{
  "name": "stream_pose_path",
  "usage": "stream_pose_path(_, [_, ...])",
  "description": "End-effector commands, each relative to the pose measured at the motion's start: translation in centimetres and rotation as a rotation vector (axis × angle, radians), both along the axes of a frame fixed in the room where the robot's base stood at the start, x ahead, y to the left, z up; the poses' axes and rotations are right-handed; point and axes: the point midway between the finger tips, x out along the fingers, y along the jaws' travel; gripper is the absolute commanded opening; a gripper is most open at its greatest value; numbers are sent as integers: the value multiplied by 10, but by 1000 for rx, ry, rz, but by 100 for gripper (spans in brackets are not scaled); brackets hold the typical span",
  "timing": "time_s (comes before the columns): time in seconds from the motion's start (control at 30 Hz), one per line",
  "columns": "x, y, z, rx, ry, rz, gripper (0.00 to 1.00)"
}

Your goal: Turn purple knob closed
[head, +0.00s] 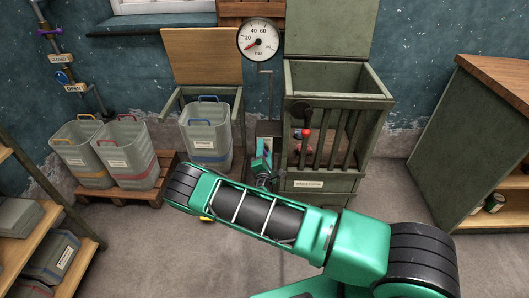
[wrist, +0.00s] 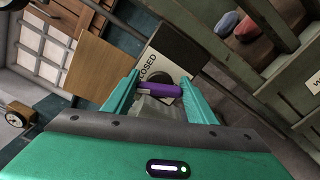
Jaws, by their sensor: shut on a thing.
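The purple knob (wrist: 162,90) shows in the wrist view as a short bar between my gripper's fingers. It sits in front of a plate (wrist: 178,50) with a white part reading "CLOSED"; other lettering is hidden. My gripper (wrist: 161,97) is shut on the knob. In the head view my gripper (head: 262,165) is at the narrow dark stand between the bin and the slatted green crate. The knob is hard to make out there, behind my gripper.
A pressure gauge (head: 259,39) hangs above the stand. The slatted green crate (head: 340,90) is close on the right, a grey bin (head: 211,135) on the left.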

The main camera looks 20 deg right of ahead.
Motion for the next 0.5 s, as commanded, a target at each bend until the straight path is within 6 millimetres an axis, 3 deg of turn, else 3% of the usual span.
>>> stream_pose_path(0.5, [-2, -2, -5, 358, -110, -5, 29])
